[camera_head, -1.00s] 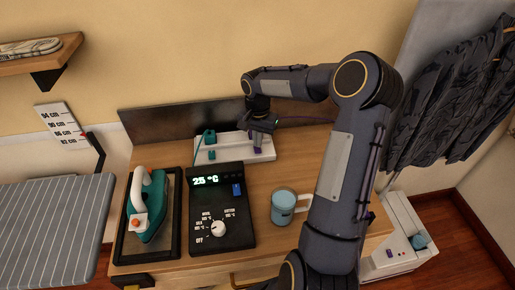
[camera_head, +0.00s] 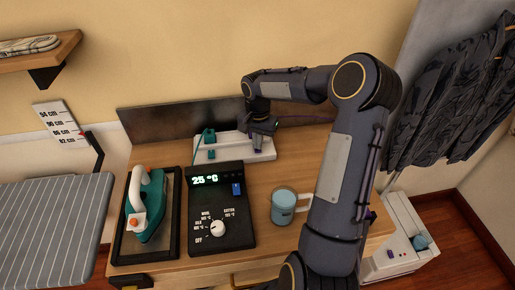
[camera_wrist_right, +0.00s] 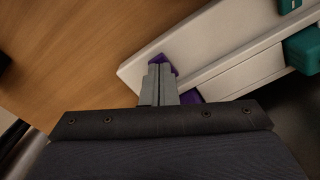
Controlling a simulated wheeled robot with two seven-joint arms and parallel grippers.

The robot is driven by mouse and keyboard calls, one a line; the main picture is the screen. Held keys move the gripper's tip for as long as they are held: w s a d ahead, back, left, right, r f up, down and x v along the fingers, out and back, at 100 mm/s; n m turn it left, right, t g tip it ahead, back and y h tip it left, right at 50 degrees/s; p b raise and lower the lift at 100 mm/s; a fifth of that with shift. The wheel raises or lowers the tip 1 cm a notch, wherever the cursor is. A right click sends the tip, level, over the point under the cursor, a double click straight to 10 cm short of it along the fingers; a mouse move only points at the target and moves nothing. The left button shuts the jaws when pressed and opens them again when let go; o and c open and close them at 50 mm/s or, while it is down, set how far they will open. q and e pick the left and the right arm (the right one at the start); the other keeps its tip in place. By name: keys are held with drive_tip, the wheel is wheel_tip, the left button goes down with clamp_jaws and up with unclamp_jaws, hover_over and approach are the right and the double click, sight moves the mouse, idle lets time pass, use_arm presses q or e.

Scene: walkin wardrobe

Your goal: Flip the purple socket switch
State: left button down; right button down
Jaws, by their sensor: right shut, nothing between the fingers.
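The white power strip (camera_head: 230,153) lies at the back of the wooden table, with teal parts (camera_head: 210,137) at its left end. My right gripper (camera_head: 258,143) is shut and empty, over the right end of the strip. In the right wrist view, the shut fingertips (camera_wrist_right: 158,75) are right at the purple switch (camera_wrist_right: 162,60) and partly cover it. I cannot tell whether they touch it, or which way the switch is tilted. Another purple piece (camera_wrist_right: 193,97) shows beside the fingers. My left gripper is not in view.
A black control box (camera_head: 220,205) reading 25 °C stands in front of the strip. To its left a teal iron (camera_head: 155,215) rests on a dark tray. A blue mug (camera_head: 284,206) stands to the right. A dark panel (camera_head: 175,121) runs behind the strip.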

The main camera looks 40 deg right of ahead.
drive_tip(key=shift+f+b, duration=0.4)
drive_tip(key=shift+f, duration=0.1)
idle(0.3)
drive_tip(key=shift+r+p, duration=0.45)
drive_tip(key=shift+r, duration=0.1)
drive_tip(key=shift+r+p, duration=1.9)
drive_tip(key=shift+r, duration=1.05)
